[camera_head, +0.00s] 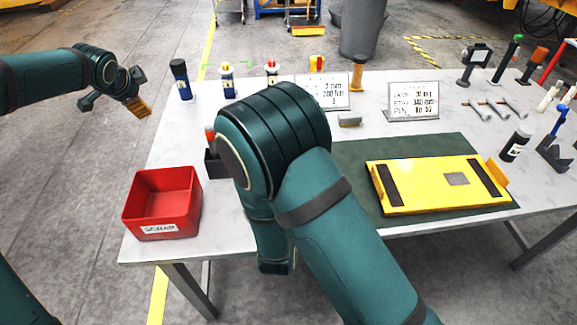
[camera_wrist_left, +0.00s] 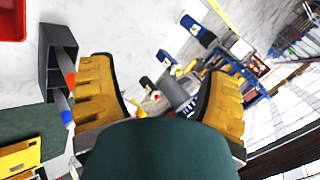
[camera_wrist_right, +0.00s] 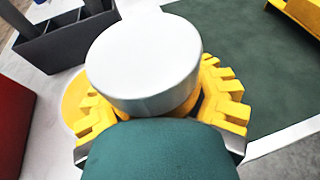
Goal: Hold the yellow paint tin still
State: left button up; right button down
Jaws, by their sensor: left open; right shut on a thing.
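In the right wrist view, my right gripper (camera_wrist_right: 158,108) has its yellow fingers shut around a round tin with a pale grey-white top (camera_wrist_right: 145,55). A rounded yellow edge (camera_wrist_right: 72,103) shows low on its left; I take this to be the yellow paint tin. Its lower side is mostly hidden by the fingers and wrist. In the head view my right arm hides both tin and gripper. My left gripper (camera_head: 115,100) is open and empty, raised beyond the table's left edge; its spread fingers show in the left wrist view (camera_wrist_left: 160,95).
A red scrap bin (camera_head: 133,213) stands at the table's front left, near a dark divided holder (camera_head: 215,165). A yellow panel (camera_head: 425,172) lies on a green mat (camera_head: 365,150) to the right. Several bottles, signs and tools line the back.

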pick_arm(q)
jog(key=s+d+f+m+g+h, duration=0.1)
jog(key=d+f+m, duration=0.1)
jog(key=d, duration=0.4)
jog(key=s+d+f+m+g, duration=0.1)
jog(key=d+m, duration=0.1)
jog(key=d, duration=0.4)
jog(key=s+d+f+m+g, duration=0.1)
jog(key=s+d+m+g, duration=0.1)
jog(key=s+d+m, duration=0.2)
jog(key=s+d+f+m+g, duration=0.2)
jog(key=s+d+m, duration=0.3)
jog(key=s+d, duration=0.3)
jog(key=s+d+f+m+g, duration=0.2)
jog(key=s+d+m, duration=0.3)
jog(key=d, duration=0.7)
jog(key=shift+s+d, duration=0.25)
jog(key=shift+s, duration=0.55)
jog(key=shift+s+f+g, duration=0.1)
jog(key=shift+f+g, duration=0.15)
jog(key=shift+g, duration=0.05)
notch_tip(320, 180, down, 7)
jog(key=shift+f, duration=0.2)
jog(key=c, duration=1.3)
jog(key=o, duration=1.2)
